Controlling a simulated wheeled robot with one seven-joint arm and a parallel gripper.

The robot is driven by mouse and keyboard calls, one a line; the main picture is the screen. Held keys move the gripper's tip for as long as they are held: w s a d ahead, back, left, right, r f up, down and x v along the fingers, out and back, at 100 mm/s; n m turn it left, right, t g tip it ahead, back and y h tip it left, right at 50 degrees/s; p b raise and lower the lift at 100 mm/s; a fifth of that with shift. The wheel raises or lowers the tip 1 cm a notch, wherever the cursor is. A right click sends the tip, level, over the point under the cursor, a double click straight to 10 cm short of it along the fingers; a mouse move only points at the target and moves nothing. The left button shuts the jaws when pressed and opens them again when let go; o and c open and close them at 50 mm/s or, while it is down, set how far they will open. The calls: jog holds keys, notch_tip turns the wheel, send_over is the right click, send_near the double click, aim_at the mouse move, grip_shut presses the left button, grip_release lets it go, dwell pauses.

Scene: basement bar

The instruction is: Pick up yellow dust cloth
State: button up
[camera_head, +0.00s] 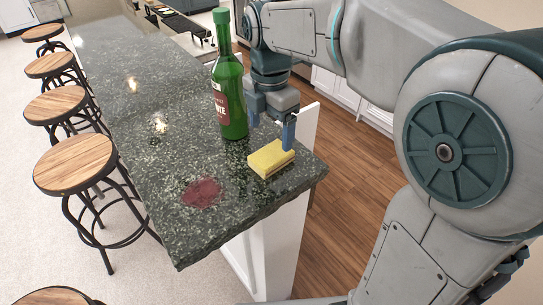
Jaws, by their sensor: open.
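A yellow block-shaped thing (270,157), with a darker band along its lower side, lies on the dark green stone counter (130,125) near its right edge. It looks more like a sponge than a folded cloth; I see no other yellow cloth. My gripper (272,132) points down just behind and above it, with its fingers apart. One blue finger shows near the block's far right corner. I cannot tell whether any finger touches the block.
A green glass bottle (229,90) stands upright close left of my gripper. A dark red stain (202,192) lies on the counter in front of it. Several round wooden stools (74,162) line the left side. The counter's near corner is clear; wooden floor (345,165) lies to the right.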

aim_at(272, 154)
jog(key=f, duration=0.2)
jog(key=s+f+p, duration=0.1)
jog(key=f, duration=0.2)
jog(key=shift+d+f, duration=0.1)
jog(key=shift+f, duration=0.7)
jog(key=c, duration=1.1)
